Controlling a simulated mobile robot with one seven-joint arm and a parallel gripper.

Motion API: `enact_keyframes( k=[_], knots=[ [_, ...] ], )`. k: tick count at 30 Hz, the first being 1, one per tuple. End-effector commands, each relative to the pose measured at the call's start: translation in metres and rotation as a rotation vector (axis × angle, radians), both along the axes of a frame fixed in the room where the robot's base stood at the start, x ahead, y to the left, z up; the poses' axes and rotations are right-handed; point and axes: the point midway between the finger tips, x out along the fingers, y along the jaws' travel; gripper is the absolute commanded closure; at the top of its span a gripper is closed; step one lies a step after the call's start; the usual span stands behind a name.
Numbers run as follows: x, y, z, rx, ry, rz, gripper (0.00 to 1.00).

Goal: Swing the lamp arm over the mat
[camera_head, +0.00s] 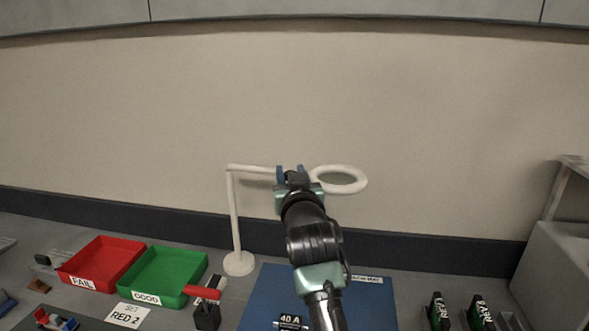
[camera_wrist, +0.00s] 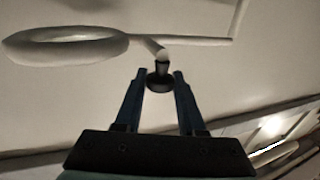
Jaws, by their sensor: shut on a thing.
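The white lamp has a round base (camera_head: 238,263), an upright post (camera_head: 235,215) and a thin level arm (camera_head: 250,169) ending in a ring head (camera_head: 340,180). The ring head also shows at upper left in the wrist view (camera_wrist: 65,45). A dark knob (camera_wrist: 160,76) on a short stem hangs from the arm. My gripper (camera_head: 290,172) is shut on this knob, with one blue finger on each side. The blue mat (camera_head: 270,290) lies on the table below, partly hidden by my arm. In the head view the ring stands higher than the mat's back right part.
A red FAIL tray (camera_head: 100,262) and a green GOOD tray (camera_head: 160,272) are left of the lamp base. A red-handled tool (camera_head: 205,305) stands by the mat's left edge. Dark-green packs (camera_head: 439,312) stand at right. The wall (camera_head: 450,120) is behind.

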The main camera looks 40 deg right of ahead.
Motion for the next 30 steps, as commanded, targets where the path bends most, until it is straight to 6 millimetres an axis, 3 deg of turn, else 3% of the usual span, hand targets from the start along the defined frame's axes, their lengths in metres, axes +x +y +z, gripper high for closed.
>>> enact_keyframes(
  k=[17, 30],
  knots=[
    [-0.003, 0.063, -0.007, 0.003, -0.006, -0.306, 1.0],
    [0.006, 0.109, -0.003, 0.0, -0.002, -0.575, 1.0]
  ],
)
